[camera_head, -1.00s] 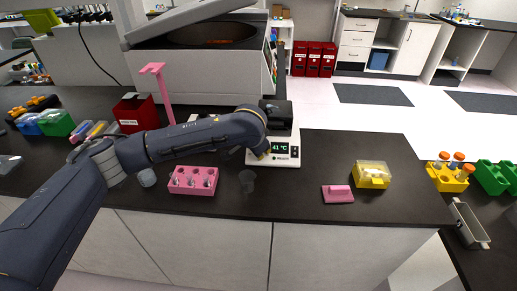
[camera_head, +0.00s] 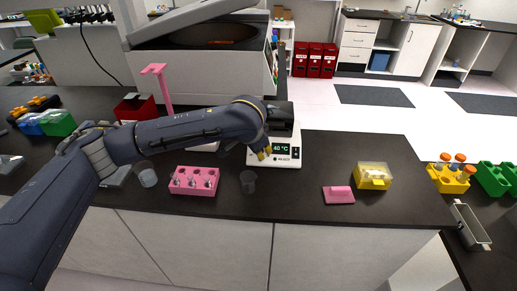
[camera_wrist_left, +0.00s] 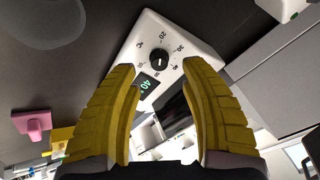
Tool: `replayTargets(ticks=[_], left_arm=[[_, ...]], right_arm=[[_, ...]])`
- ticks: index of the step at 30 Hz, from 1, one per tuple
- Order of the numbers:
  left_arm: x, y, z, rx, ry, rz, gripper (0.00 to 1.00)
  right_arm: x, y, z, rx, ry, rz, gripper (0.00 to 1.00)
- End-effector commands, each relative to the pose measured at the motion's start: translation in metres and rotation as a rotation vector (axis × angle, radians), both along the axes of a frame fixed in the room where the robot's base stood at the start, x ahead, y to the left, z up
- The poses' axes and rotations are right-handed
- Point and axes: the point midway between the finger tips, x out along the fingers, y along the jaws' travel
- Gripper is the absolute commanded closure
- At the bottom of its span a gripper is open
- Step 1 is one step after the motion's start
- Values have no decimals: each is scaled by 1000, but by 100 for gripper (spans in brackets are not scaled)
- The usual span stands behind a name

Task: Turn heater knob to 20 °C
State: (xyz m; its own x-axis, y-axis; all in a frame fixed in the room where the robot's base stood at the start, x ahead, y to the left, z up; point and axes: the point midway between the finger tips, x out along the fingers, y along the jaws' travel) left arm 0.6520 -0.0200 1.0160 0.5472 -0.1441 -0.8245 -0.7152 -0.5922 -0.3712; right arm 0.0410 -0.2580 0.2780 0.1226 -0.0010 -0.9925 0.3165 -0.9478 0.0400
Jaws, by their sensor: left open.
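The white heater (camera_head: 286,153) stands on the dark bench, and its green display reads 40 °C in the head view. In the left wrist view the heater (camera_wrist_left: 178,35) shows its black knob (camera_wrist_left: 159,61) with a ring of numbers around it. My left gripper (camera_wrist_left: 160,72) is open, its yellow fingers pointing toward the knob, one on either side of it in the picture. I cannot tell whether a finger touches the knob. In the head view the left gripper (camera_head: 264,153) is at the heater's left side, and my arm hides the knob there.
A pink rack (camera_head: 194,188) with several tubes and a clear cup (camera_head: 248,182) stand left in front of the heater. A pink block (camera_head: 339,195) and a yellow box (camera_head: 373,176) lie to the right. The bench between heater and yellow box is clear.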

Motion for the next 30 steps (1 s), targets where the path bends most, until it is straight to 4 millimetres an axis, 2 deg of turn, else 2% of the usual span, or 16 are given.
replayTargets(ticks=[6, 12, 18, 30], left_arm=[[-20, 6, 32, 1, -4, -1, 55], [-33, 9, 49, 2, -1, -1, 55], [-39, 11, 57, 1, 0, 0, 55], [-39, 11, 58, 1, 1, 0, 55]], right_arm=[[0, 0, 0, 0, 0, 0, 0], [0, 1, 0, 1, 0, 0, 0], [0, 1, 0, 1, 0, 0, 0], [0, 1, 0, 1, 0, 0, 0]])
